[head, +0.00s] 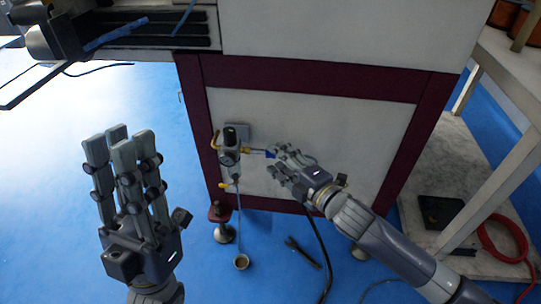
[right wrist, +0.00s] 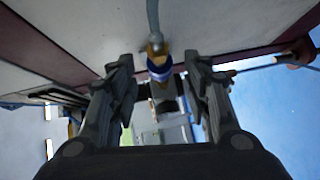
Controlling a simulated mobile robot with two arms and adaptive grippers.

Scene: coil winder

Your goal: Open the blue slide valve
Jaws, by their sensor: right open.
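The blue slide valve (head: 271,153) is a small blue part on the brass fitting right of the gauge and regulator (head: 230,150) on the machine's white panel. In the right wrist view it is a blue ring (right wrist: 160,70) below a brass fitting and a grey hose. My right gripper (head: 279,161) is open at the valve, partly hiding it. In the right wrist view the valve shows between the spread fingers of the right gripper (right wrist: 158,66), with gaps on both sides. My left gripper (head: 122,145) points upward at the left, fingers extended, holding nothing.
The white panel has a dark red frame (head: 300,73). A hose hangs from the regulator to a small round cup (head: 241,262) near the blue floor. A wrench (head: 302,252) lies on the floor. A shelf with a red hose (head: 500,240) stands at right.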

